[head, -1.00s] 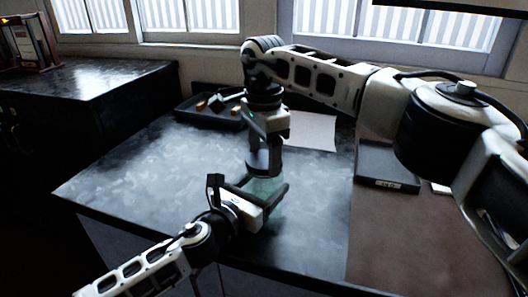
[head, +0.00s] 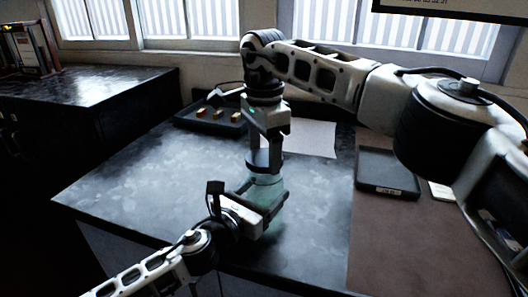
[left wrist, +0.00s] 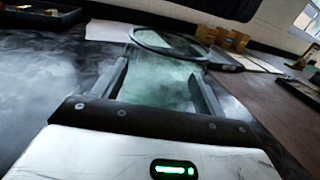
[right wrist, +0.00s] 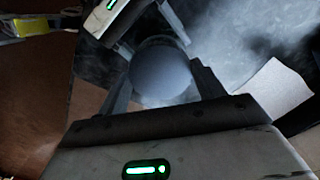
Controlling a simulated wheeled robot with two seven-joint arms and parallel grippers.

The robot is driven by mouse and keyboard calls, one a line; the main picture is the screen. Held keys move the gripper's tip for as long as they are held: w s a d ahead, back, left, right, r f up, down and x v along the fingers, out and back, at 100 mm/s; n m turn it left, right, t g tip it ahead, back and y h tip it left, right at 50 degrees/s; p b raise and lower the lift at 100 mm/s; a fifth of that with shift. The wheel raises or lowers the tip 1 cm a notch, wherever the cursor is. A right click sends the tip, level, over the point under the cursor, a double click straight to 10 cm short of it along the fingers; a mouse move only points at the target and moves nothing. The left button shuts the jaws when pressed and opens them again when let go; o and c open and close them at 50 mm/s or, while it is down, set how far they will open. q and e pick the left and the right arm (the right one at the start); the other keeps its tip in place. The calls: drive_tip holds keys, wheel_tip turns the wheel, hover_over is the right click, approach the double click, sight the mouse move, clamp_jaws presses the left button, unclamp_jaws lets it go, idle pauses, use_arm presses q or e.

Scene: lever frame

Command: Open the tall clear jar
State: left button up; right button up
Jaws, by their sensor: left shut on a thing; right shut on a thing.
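The tall clear jar (head: 267,189) is greenish glass and stands near the front of the dark table. My left gripper (head: 262,208) is shut around its body from the left. In the left wrist view, the jar (left wrist: 160,80) shows between the fingers with a dark, see-through open rim. My right gripper (head: 264,168) points down above the jar and is shut on the round grey lid (right wrist: 161,75), seen between its fingers in the right wrist view. A dark shape, probably the lid, hangs above the rim in the left wrist view. The gap is hard to judge in the head view.
A black tray (head: 185,122) with several yellowish blocks stands at the back left. A white sheet (head: 312,139) lies behind the jar. A dark labelled tray (head: 388,188) is to the right on the brown surface (head: 400,250). The table's left part (head: 150,185) is clear.

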sight(264, 157)
drive_tip(key=shift+r, duration=2)
use_arm(q)
drive_tip(key=o, duration=2)
drive_tip(key=shift+c, duration=0.2)
